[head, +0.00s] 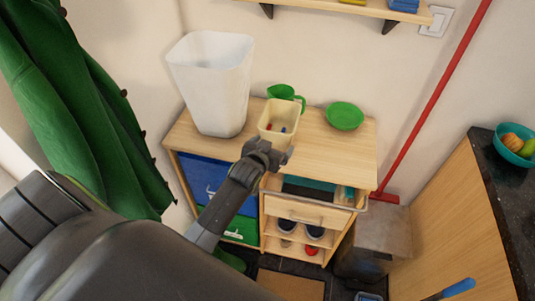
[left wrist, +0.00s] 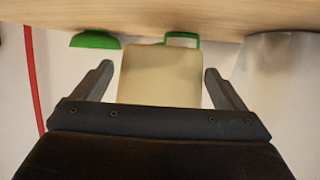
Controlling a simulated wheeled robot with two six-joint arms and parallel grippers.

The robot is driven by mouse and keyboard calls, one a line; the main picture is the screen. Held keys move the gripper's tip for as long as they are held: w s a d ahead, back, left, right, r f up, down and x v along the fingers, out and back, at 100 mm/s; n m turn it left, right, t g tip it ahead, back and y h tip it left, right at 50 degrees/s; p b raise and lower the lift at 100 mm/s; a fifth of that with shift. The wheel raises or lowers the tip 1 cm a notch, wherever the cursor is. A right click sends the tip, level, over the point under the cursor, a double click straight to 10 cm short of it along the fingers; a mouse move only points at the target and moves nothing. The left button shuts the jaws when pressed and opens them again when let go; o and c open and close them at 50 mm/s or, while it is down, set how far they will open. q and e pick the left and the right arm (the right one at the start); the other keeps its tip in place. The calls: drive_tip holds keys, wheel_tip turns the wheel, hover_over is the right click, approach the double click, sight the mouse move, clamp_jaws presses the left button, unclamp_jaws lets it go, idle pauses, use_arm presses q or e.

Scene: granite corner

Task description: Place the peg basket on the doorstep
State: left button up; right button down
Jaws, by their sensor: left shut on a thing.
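The peg basket (head: 277,135) is a small cream tub with a few red and blue pegs inside. It is upright at the front edge of the wooden cabinet top; I cannot tell whether it touches the top. My left gripper (head: 268,152) is shut on its near side. No doorstep can be made out for sure; a brown mat (head: 290,284) lies on the dark floor at the bottom. My right gripper is not in view.
A tall white bin (head: 212,85), a green jug (head: 285,95) and a green bowl (head: 345,116) stand on the cabinet (head: 345,150).

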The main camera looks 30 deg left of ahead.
use_arm(q)
drive_tip(key=shift+f, duration=1.6)
drive_tip(key=shift+f, duration=0.35)
drive_tip(key=o, duration=0.7)
